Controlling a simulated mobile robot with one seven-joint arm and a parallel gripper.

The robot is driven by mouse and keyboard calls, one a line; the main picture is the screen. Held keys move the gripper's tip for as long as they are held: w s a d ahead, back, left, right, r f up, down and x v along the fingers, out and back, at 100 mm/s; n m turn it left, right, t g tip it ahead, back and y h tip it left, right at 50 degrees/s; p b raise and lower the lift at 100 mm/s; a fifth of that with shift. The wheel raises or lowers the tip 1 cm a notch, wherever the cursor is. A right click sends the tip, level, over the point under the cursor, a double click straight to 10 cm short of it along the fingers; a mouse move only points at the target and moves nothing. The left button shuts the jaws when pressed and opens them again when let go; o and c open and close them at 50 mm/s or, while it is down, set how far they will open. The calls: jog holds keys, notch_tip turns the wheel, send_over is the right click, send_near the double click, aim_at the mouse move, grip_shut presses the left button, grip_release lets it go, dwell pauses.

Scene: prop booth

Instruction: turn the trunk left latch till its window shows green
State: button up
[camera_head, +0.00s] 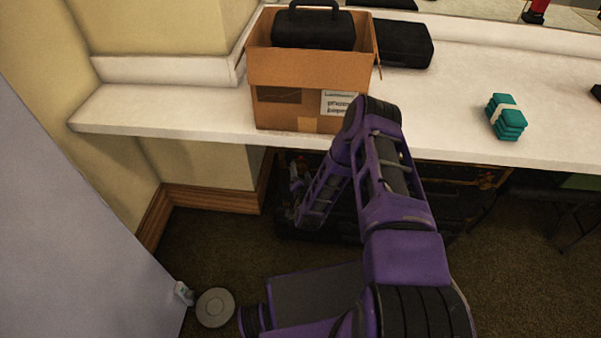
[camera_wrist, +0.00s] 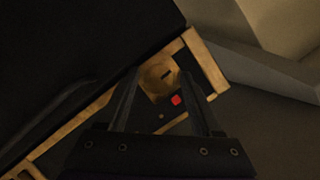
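The trunk is black with brass edging and stands under the counter; its dark body shows in the wrist view (camera_wrist: 85,60) and, in shadow and partly behind my arm, in the head view (camera_head: 455,205). The latch (camera_wrist: 157,77) is a round brass piece with a dark slot, near a brass-edged corner of the trunk. Its small window (camera_wrist: 176,100) shows red. My gripper (camera_wrist: 164,80) is open, its two fingers pointing at the latch from either side. Whether they touch it I cannot tell. In the head view the gripper is hard to make out in the shadow.
The white counter (camera_head: 180,115) overhangs the trunk. On it stand a cardboard box (camera_head: 310,75) with a black case inside, another black case (camera_head: 405,42) and a teal bundle (camera_head: 506,117). A round grey disc (camera_head: 215,307) lies on the carpet at lower left.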

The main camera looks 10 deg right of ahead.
grip_shut()
jog(key=shift+n, duration=0.3)
jog(key=shift+a+n+g+h, duration=0.15)
jog(key=shift+n+g+h, duration=0.3)
jog(key=shift+n, duration=0.55)
jog(key=n+h, duration=0.2)
jog(key=n, duration=0.1)
jog(key=shift+g, duration=0.35)
jog(key=n+h, duration=0.2)
jog(key=n, duration=0.1)
jog(key=shift+a, duration=0.1)
jog(key=shift+n+h, duration=0.85)
jog(key=shift+n, duration=0.45)
jog(key=shift+f, duration=0.1)
